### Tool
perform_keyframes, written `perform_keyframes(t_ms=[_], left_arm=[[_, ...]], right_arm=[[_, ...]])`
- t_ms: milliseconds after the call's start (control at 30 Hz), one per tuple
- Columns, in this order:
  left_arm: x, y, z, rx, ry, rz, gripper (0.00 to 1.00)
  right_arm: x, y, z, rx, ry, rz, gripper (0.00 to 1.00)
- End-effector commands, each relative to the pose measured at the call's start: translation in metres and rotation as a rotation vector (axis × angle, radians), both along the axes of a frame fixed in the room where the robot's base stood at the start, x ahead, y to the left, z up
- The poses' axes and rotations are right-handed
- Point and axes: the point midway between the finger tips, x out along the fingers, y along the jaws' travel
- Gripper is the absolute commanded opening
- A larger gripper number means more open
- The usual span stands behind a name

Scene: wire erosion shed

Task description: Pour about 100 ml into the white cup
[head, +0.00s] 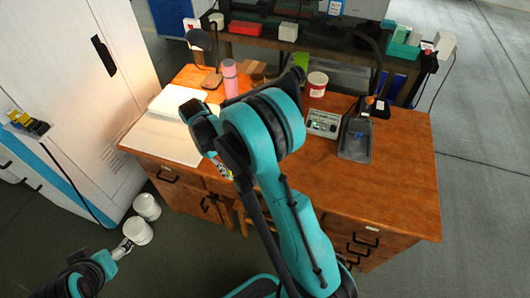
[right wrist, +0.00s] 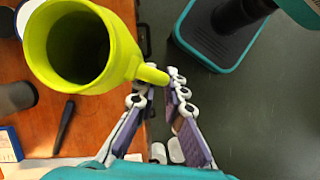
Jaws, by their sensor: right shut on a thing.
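A yellow-green jug (right wrist: 77,50) fills the upper left of the right wrist view. My right gripper (right wrist: 160,84) is shut on its handle. The jug's opening faces the camera; its inside is dark and I cannot tell the liquid level. A white curved edge (right wrist: 28,14) shows behind the jug, mostly hidden; I cannot tell if it is the white cup. In the head view my arm hides most of the right gripper (head: 224,170) and jug, near the table's front left edge. My left gripper (head: 122,249) is low at the lower left, its fingers unclear.
White cylinders (head: 137,231) stand on the floor by the cabinet. The desk's right front is clear.

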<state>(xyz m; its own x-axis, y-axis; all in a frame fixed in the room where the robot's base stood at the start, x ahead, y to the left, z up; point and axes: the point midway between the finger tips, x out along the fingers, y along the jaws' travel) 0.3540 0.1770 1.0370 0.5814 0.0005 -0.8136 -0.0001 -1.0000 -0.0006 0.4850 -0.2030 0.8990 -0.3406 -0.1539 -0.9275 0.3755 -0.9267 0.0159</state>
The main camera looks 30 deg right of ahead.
Motion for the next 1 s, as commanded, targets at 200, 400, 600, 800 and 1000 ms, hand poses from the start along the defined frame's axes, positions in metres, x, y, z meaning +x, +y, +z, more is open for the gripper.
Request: perform_keyframes(t_ms=[200,400,600,800,1000], left_arm=[[0.000,0.000,-0.003,0.000,0.000,0.000,0.72],[0.000,0.000,-0.006,0.000,0.000,0.000,0.72],[0.000,0.000,-0.017,0.000,0.000,0.000,0.72],[0.000,0.000,-0.038,0.000,0.000,0.000,0.72],[0.000,0.000,-0.049,0.000,0.000,0.000,0.72]], right_arm=[[0.010,-0.015,0.008,-0.002,-0.002,0.238,0.00],[0.020,-0.032,0.018,-0.003,0.000,0.510,0.00],[0.029,-0.046,0.015,-0.008,0.006,0.729,0.00],[0.034,-0.052,-0.013,-0.011,0.011,0.830,0.00],[0.035,-0.053,-0.033,-0.012,0.011,0.852,0.00]])
